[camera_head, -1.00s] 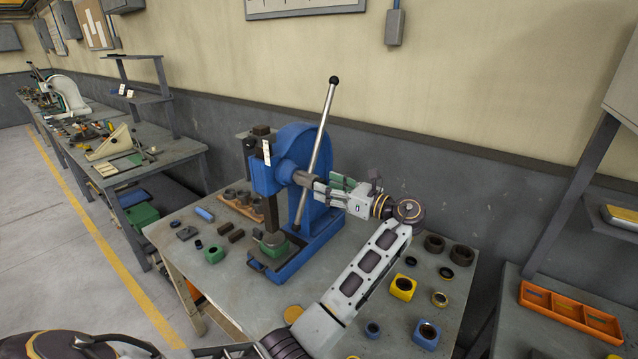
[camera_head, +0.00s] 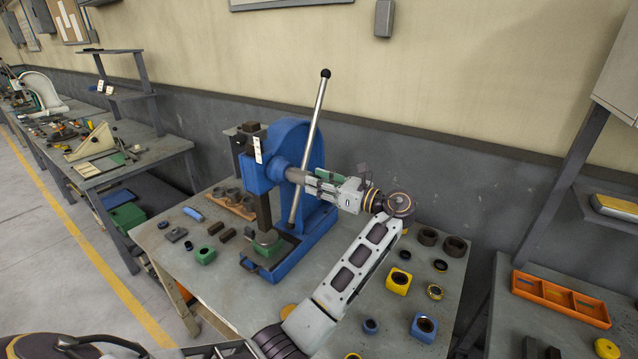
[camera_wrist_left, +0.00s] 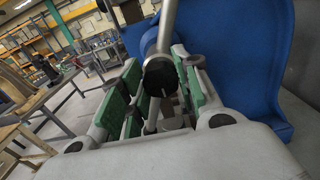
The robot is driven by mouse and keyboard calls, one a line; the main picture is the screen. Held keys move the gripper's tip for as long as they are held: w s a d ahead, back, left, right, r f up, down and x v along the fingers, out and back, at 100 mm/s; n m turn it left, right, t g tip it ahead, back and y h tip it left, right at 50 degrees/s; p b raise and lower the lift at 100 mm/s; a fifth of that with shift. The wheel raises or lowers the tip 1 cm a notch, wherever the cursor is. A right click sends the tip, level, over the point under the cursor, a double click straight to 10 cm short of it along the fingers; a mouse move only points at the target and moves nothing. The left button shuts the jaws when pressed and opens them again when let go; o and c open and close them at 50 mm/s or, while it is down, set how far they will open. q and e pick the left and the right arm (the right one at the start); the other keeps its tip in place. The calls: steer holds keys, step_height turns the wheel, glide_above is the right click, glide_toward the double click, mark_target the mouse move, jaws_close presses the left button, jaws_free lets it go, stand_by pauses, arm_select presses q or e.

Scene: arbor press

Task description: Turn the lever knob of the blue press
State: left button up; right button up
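The blue press (camera_head: 290,150) stands on the workbench. Its long silver lever (camera_head: 310,140) leans slightly right at the top and carries a black ball knob (camera_head: 325,73) at its upper end. The lever crosses a round grey hub (camera_head: 293,175) on the press's side. My left gripper (camera_head: 312,182) reaches the hub from the right, well below the ball knob. In the left wrist view, its green-padded fingers (camera_wrist_left: 160,95) stand apart on both sides of the hub's dark end (camera_wrist_left: 161,80), with the lever just beyond. Contact is unclear. My right gripper is out of view.
The workbench (camera_head: 225,290) holds several small parts, including a yellow block (camera_head: 398,281) and a blue block (camera_head: 424,327) at right. Dark blocks and a green part (camera_head: 205,254) lie left of the press. A wall stands behind; an orange tray (camera_head: 560,298) is at right.

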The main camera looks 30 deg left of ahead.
arm_select(q)
steer(key=c, duration=0.3)
